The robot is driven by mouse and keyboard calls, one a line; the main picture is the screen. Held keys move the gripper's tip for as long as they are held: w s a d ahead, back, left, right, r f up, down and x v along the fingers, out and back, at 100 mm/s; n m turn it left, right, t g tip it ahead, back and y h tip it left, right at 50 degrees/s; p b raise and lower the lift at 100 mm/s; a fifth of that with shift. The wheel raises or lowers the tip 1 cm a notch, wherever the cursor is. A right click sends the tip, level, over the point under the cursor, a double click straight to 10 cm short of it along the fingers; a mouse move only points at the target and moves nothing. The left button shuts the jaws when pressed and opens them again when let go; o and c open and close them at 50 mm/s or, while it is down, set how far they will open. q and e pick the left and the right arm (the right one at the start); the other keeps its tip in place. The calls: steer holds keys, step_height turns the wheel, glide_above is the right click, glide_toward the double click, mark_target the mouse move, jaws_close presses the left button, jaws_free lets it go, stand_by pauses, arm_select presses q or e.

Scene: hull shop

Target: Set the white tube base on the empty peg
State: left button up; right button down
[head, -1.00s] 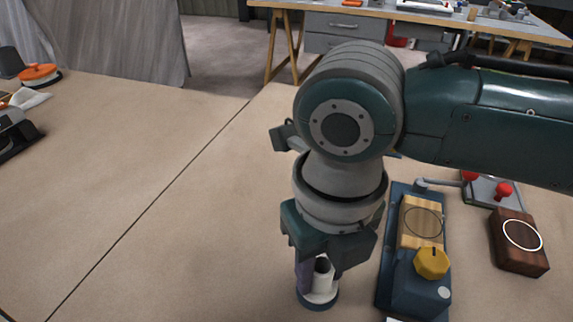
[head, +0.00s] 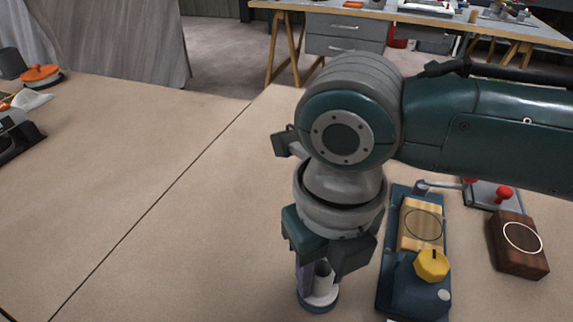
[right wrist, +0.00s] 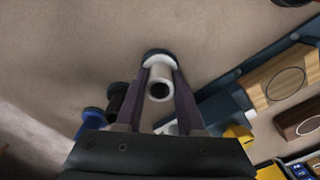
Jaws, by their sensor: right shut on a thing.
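The white tube base (head: 322,283) is upright, a short white tube on a wider round foot, with a dark blue disc under it. It also shows in the right wrist view (right wrist: 159,80), its open end facing the camera. My right gripper (head: 320,275) points down and is shut on the tube, one finger on each side (right wrist: 159,90). I cannot tell whether the dark disc is part of the tube base or a peg's foot below it. No bare peg can be made out. My left gripper is out of view.
A dark blue fixture (head: 383,285) with a wooden block (head: 412,238) and yellow knob (head: 432,265) stands close right of my gripper. A dark wooden block (head: 510,262) lies farther right. In the wrist view, a blue spool (right wrist: 92,122) and a dark spool (right wrist: 116,97) stand left. The table's left side is mostly clear.

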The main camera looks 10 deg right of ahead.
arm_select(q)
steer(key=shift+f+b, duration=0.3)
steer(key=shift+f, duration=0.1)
arm_select(e)
steer(key=shift+f, duration=0.5)
steer(key=c, duration=0.8)
jaws_free()
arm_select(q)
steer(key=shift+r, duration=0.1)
arm_select(e)
steer(key=shift+r+p, duration=0.9)
steer(key=shift+p, duration=0.05)
arm_select(q)
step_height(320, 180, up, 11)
steer(key=p, duration=0.9)
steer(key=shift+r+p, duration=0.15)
steer(key=shift+p, duration=0.15)
arm_select(e)
step_height(320, 180, up, 9)
steer(key=shift+r, duration=0.15)
